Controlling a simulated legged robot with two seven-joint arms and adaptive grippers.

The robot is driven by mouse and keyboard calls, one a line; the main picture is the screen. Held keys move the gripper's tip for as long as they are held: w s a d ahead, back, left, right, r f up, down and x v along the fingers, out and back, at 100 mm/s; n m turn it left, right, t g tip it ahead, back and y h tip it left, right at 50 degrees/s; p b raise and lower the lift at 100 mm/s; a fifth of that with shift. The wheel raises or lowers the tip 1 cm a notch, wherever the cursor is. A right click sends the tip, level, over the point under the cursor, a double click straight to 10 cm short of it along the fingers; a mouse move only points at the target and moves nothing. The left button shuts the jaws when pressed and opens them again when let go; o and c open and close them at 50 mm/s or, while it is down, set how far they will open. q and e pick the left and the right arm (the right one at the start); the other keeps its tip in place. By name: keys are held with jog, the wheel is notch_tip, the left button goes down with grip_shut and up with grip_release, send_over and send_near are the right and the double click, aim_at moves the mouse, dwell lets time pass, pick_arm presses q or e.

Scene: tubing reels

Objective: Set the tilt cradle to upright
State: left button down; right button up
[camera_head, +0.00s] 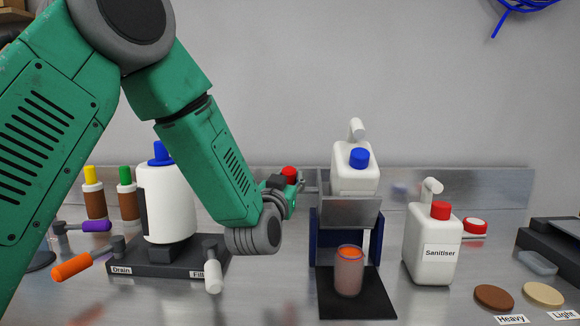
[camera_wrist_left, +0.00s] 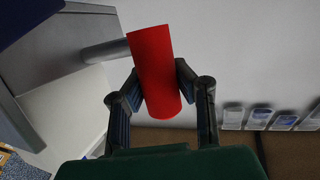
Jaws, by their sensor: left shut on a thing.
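The tilt cradle has a blue stand (camera_head: 317,238) and a grey holder (camera_head: 350,212). A white bottle with a blue cap (camera_head: 359,159) sits in the holder. The bottle's cap faces me; I cannot tell its exact tilt. A red handle (camera_head: 289,173) sticks out at the cradle's left side. My left gripper (camera_head: 285,185) is shut on this handle. In the left wrist view the red handle (camera_wrist_left: 155,75) lies between the two fingers (camera_wrist_left: 157,88), with a grey rod (camera_wrist_left: 105,50) running from it to the left. My right gripper is not in view.
A jar with orange contents (camera_head: 348,275) stands on a black mat (camera_head: 380,300) before the cradle. A white Sanitiser bottle (camera_head: 432,255) stands to the right. A Drain/Fill base (camera_head: 165,262) with a white bottle (camera_head: 168,205) and levers stands left. Heavy and Light discs (camera_head: 494,297) lie front right.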

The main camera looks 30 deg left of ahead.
pick_arm(q)
jog(key=shift+w+a+f+n+g+h+p, duration=0.4)
jog(key=shift+g+p, duration=0.45)
jog(key=shift+p, duration=0.85)
jog(key=shift+w+a+f+g+h+p, duration=0.1)
jog(key=shift+w+a+g+p, duration=0.15)
jog(key=shift+w+g+p, duration=0.95)
jog(key=p, duration=0.2)
jog(key=f+g+p, duration=0.1)
jog(key=shift+s+a+f+h+p, duration=0.15)
jog(key=shift+a+h+p, duration=0.15)
jog(key=shift+h+p, duration=0.1)
jog(key=shift+f, duration=0.1)
jog(key=c, duration=1.2)
grip_release()
jog(key=v, duration=1.1)
jog(key=shift+s+d, duration=0.1)
jog(key=shift+s, duration=0.1)
